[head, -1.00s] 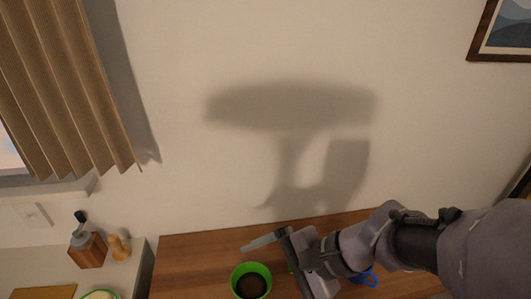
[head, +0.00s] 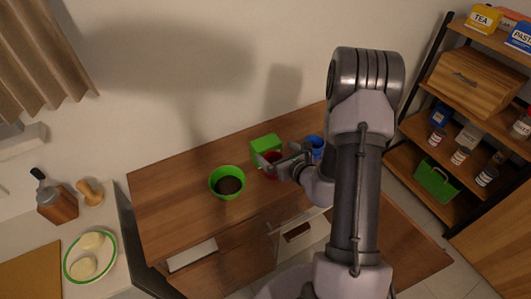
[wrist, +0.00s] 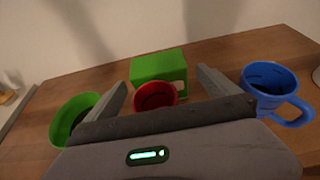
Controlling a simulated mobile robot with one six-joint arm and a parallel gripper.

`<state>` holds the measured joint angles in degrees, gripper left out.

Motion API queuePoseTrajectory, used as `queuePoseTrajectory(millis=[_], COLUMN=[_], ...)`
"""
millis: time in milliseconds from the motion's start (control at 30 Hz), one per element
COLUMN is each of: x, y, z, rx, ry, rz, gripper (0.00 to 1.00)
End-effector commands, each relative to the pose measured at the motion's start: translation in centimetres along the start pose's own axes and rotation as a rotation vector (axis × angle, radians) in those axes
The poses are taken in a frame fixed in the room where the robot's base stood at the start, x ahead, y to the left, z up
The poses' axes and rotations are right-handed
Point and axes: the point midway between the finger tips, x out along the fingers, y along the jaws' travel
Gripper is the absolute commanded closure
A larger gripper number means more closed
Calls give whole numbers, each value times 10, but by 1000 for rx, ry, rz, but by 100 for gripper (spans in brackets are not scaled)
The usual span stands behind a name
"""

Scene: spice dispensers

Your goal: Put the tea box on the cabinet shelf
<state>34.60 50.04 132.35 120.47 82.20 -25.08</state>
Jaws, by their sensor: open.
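A green box (head: 265,146) stands on the wooden cabinet top near the wall; it also shows in the wrist view (wrist: 158,64), with a pale patch on its front and no readable label. A yellow box marked TEA (head: 484,18) stands on the top level of the shelf rack at the right. My gripper (head: 277,166) is open and empty over the cabinet top, in front of the green box. In the wrist view the red cup (wrist: 153,96) and the green box behind it show between the fingers. The cabinet front (head: 243,262) is partly hidden by my arm.
A green bowl with dark contents (head: 228,185) stands left of my gripper, and a blue mug (wrist: 272,88) right of it. The rack (head: 415,128) holds a wooden bread box (head: 478,84), jars and a green crate (head: 437,182). The cabinet top's left part is clear.

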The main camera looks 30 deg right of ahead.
Motion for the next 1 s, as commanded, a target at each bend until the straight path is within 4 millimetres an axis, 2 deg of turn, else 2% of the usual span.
queuePoseTrajectory(millis=[300, 567, 900, 1000], x=[53, 57, 56, 56], y=[3, 3, 3, 3], z=[4, 5, 6, 6], rx=[-1, 0, -1, -1], ry=[-2, 0, -1, -1], rz=[1, 0, 1, 1], gripper=[0, 2, 69, 70])
